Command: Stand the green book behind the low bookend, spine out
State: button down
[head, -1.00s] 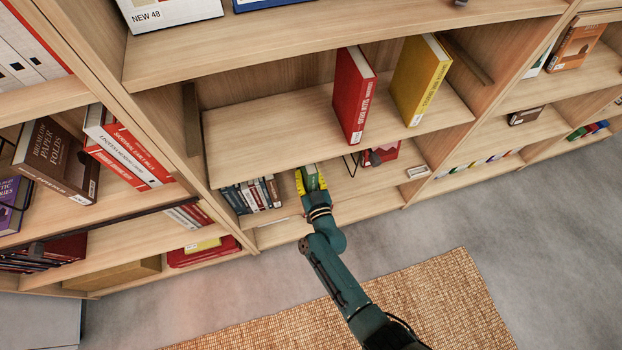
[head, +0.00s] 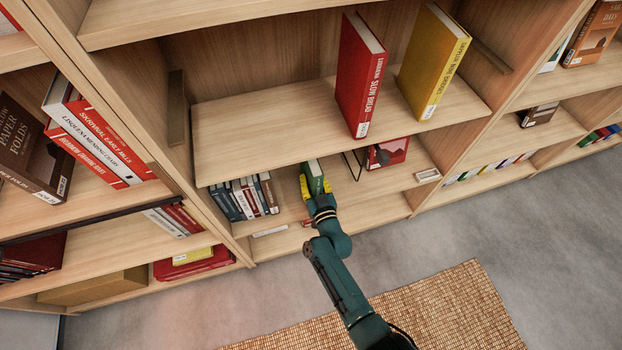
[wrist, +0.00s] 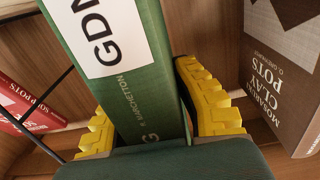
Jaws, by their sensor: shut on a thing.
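My gripper (head: 316,186) is shut on the green book (head: 314,174), its yellow fingers on either side. The book is at the low shelf (head: 385,190), between a row of books and the black wire bookend (head: 352,164). In the wrist view the green book (wrist: 135,90) shows a white label reading "GDN" and lettering on its spine, facing the camera. The wire bookend (wrist: 52,88) passes close on the left there. The book's far end and its contact with the shelf are hidden.
The row of books (head: 244,198) stands left of my gripper; its brown end book (wrist: 285,70) is at the right in the wrist view. A red book (head: 388,153) is beyond the bookend. The shelf above (head: 270,120) holds tall red (head: 362,75) and yellow (head: 432,62) books.

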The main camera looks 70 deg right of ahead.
jog(key=shift+w, duration=0.1)
jog(key=c, duration=1)
grip_release()
jog(key=shift+f, duration=0.1)
jog(key=shift+o, duration=0.2)
jog(key=p+v, duration=0.5)
jog(key=v, duration=0.7)
jog(key=shift+p, duration=0.4)
